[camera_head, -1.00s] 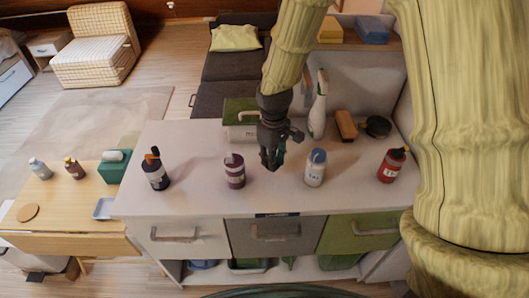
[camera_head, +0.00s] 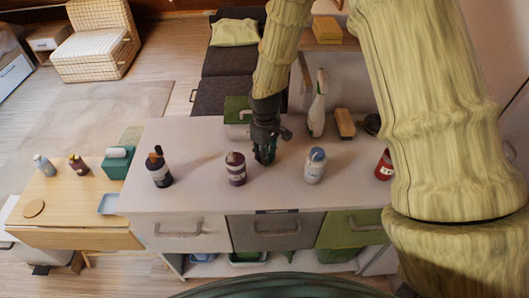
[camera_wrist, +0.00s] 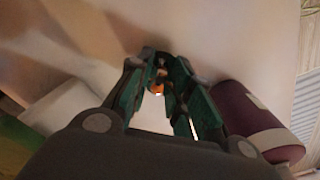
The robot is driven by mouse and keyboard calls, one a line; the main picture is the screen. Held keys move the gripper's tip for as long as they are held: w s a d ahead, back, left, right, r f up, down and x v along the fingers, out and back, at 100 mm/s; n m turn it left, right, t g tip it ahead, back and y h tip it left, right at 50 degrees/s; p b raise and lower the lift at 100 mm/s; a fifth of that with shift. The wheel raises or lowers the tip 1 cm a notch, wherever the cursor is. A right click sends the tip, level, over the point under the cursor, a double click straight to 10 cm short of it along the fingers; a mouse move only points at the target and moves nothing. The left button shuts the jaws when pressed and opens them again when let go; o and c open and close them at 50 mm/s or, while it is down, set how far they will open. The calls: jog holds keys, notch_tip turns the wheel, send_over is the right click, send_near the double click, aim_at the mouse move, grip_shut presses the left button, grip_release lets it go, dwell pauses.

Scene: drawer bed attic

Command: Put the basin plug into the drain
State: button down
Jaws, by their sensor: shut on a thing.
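My gripper (camera_head: 265,158) hangs above the white counter, between the purple bottle and the white bottle in the head view. In the wrist view my gripper (camera_wrist: 160,75) has its green-padded fingers brought together at the tips, around a small orange thing (camera_wrist: 158,90). It is mostly hidden by the fingers, so I cannot tell its full shape or whether it is the basin plug. I cannot make out a basin or a drain in either view.
The counter (camera_head: 200,200) carries a dark bottle (camera_head: 159,168), a purple bottle (camera_head: 236,168), a white bottle (camera_head: 314,166), a spray bottle (camera_head: 317,108) and a tan block (camera_head: 345,123). The purple bottle (camera_wrist: 255,118) is close beside my fingers in the wrist view. A wooden table (camera_head: 75,215) stands at left.

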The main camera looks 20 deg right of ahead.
jog(key=shift+f, duration=0.15)
jog(key=c, duration=1.3)
grip_release()
